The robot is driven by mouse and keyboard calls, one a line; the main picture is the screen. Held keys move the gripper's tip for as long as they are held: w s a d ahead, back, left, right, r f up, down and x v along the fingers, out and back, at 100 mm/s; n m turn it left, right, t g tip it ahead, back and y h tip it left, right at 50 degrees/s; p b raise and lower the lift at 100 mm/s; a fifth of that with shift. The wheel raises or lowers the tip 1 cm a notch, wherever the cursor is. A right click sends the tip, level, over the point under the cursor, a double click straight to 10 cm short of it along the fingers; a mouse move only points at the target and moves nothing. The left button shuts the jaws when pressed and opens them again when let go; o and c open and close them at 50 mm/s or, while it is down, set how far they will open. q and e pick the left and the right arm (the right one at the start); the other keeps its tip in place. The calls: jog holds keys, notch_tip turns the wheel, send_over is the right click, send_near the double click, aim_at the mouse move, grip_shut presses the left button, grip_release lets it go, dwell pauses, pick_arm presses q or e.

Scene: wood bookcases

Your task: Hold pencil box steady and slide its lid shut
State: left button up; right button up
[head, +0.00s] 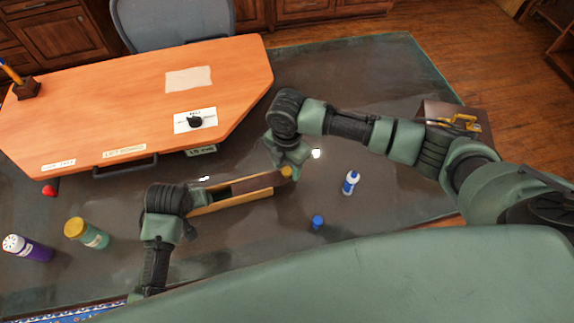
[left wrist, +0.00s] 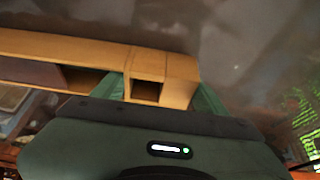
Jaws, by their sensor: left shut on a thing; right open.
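The pencil box (head: 233,204) is a long, narrow light-wood box on the dark table, lying at a slant. In the left wrist view, the lid (left wrist: 28,72) shows at the left, and an open compartment (left wrist: 146,91) shows at the box's near end. My left gripper (head: 196,204) is shut on the box's left end, with green fingers on both sides. My right gripper (head: 289,170) is open at the box's right end, beside a round yellow piece (head: 286,172). Contact there is unclear.
An orange board (head: 130,100) with labels and a dial lies behind the box. A white-blue bottle (head: 350,182) and blue cap (head: 318,222) are to the right. A dark box (head: 456,112) stands far right.

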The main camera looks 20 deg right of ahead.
grip_shut()
dwell(1.4)
